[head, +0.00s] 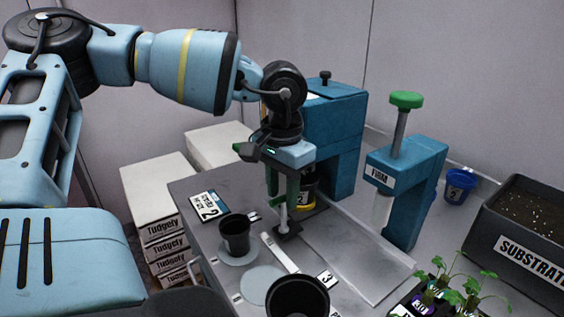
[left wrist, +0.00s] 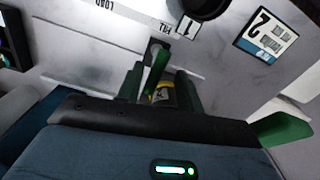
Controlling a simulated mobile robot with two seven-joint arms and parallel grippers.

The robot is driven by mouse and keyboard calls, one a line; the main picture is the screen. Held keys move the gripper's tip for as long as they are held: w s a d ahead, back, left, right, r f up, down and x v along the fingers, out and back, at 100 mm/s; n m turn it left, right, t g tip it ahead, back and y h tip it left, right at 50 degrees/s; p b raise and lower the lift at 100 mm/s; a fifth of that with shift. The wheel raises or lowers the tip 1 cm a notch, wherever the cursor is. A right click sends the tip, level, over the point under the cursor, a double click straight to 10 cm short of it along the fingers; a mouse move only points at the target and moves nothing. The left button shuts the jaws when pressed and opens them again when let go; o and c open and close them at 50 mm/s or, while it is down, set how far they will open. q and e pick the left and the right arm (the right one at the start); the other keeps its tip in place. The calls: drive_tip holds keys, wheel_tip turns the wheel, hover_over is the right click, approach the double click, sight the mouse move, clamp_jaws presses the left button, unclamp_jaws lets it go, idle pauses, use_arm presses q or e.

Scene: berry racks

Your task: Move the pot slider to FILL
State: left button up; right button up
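The pot slider shows as a pale upright post on a dark base plate (head: 287,231); its post also shows in the left wrist view (left wrist: 156,66). The base stands beside the FILL label (left wrist: 160,29), at that end of the marked strip; the LOAD label (left wrist: 98,5) is farther left. My left gripper (head: 283,203) points down around the upper post. Its green fingers (left wrist: 162,88) are apart, with the post between them nearer one finger and a visible gap on the other side. The post's top is hidden by the gripper. My right gripper is out of view.
A black pot (head: 236,236) stands left of the slider, another (head: 298,298) in front. A blue machine (head: 339,130) and a blue FIRM press (head: 412,180) stand behind and right. Seedlings (head: 452,285) and a SUBSTRATE bin (head: 510,248) are at right. A card marked 2 (head: 209,206) lies left.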

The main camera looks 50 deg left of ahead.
use_arm(q)
drive_tip(key=shift+r, duration=1.4)
